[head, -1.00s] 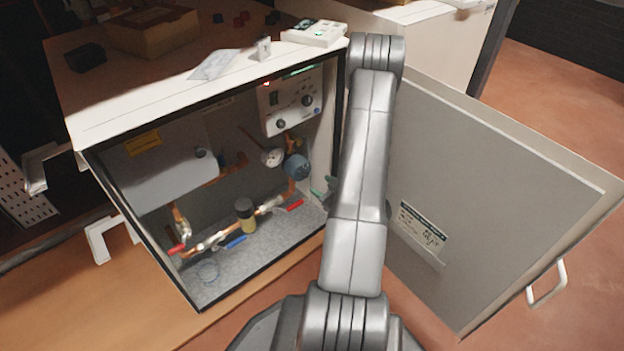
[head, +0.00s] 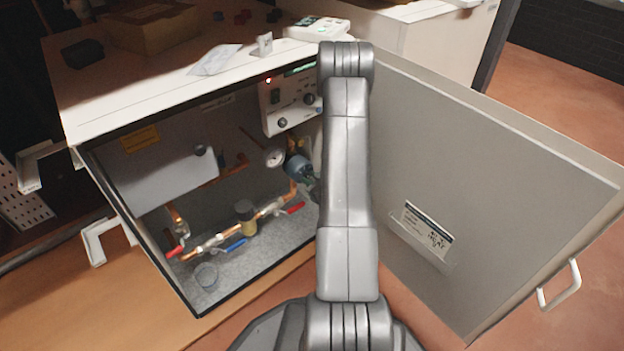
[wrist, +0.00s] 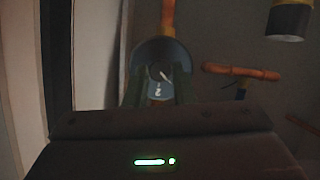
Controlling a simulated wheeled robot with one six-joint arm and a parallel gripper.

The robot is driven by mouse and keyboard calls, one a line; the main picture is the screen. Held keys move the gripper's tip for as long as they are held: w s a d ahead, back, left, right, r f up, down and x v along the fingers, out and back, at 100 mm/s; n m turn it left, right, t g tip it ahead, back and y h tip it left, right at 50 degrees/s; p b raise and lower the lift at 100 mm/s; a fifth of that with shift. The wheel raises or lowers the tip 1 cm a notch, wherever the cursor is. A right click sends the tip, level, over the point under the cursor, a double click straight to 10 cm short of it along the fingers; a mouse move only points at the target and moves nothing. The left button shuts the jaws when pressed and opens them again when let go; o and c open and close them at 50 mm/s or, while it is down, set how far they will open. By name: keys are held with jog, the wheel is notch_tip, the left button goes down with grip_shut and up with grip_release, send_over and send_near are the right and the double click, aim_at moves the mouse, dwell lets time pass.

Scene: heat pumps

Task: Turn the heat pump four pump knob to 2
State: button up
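The pump (head: 297,165) is a blue-grey round body on the copper pipe at the right inside the open cabinet. In the wrist view, its round face (wrist: 160,56) is straight ahead, with a small dark knob (wrist: 157,72) carrying a light pointer mark at its middle. Pale markings show below the knob, too small to read surely. My gripper (wrist: 157,90) is open, its two dark fingers apart on either side of the knob. I cannot tell whether they touch it. In the head view, my gripper (head: 313,188) is beside the pump, partly hidden by my arm.
The cabinet door (head: 490,190) stands open at the right. A gauge (head: 275,156) and a control box (head: 287,104) are close to the pump. Red (head: 290,209) and blue (head: 236,244) valve handles sit on the pipe below. A white tank (head: 165,180) fills the left.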

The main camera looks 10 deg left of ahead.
grip_shut()
jog(key=shift+w+d+r+m+g+y+p, duration=0.15)
jog(key=shift+m+g+y+p, duration=0.5)
jog(key=shift+m+p, duration=0.45)
jog(key=m+g+p, duration=0.1)
jog(key=m+y+p, duration=0.1)
jog(key=m, duration=0.1)
jog(key=shift+w+d+m+g+y, duration=0.1)
jog(key=shift+m+g+y, duration=0.15)
jog(key=shift+m+g, duration=0.1)
jog(key=shift+f, duration=0.2)
jog(key=o, duration=0.6)
grip_release()
